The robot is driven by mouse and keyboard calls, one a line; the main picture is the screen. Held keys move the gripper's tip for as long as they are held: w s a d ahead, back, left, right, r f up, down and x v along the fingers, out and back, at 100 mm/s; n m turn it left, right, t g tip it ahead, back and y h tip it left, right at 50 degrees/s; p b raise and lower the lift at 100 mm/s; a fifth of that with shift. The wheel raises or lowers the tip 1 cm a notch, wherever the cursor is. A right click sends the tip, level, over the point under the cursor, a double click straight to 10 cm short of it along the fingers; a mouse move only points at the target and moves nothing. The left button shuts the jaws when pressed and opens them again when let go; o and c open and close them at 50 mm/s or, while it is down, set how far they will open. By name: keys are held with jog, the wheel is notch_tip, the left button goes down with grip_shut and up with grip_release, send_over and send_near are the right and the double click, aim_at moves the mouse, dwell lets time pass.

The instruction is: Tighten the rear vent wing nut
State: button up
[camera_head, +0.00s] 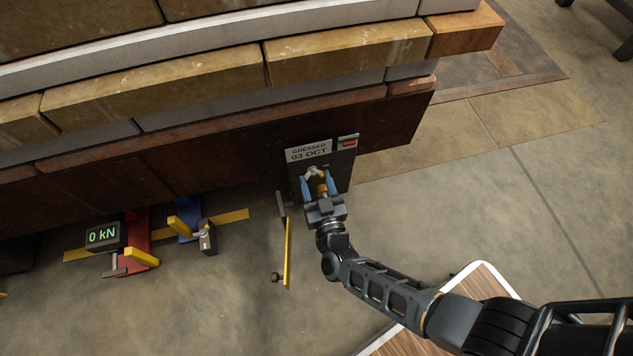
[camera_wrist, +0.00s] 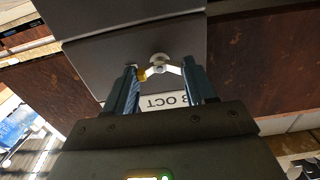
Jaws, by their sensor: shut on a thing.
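A pale metal wing nut (camera_head: 315,171) sits on the face of a dark grey box (camera_head: 341,169) at the side of the stack. My gripper (camera_head: 317,179) reaches in to it with its two blue fingers on either side. In the wrist view the wing nut (camera_wrist: 159,64), with a round hub and two spread wings, lies between the fingertips of my gripper (camera_wrist: 160,70), which is shut on it. A small yellow part (camera_wrist: 142,74) shows by the left wing. The fingers partly hide the wing tips, and the nut's thread is not visible.
A label (camera_head: 308,151) reading "GREASED 03 OCT" is on the box. Left on the floor are a "0 kN" display (camera_head: 103,235), a red jack-like piece (camera_head: 137,232), a blue one (camera_head: 184,218) and a yellow bar (camera_head: 288,252). A wood-topped table (camera_head: 402,345) stands below my arm.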

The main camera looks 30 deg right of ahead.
jog(key=o, duration=1)
jog(key=shift+o, duration=0.2)
jog(key=shift+s, duration=0.1)
jog(key=p+v, duration=0.3)
jog(key=v, duration=0.4)
jog(key=shift+s, duration=0.3)
jog(key=shift+a, duration=0.1)
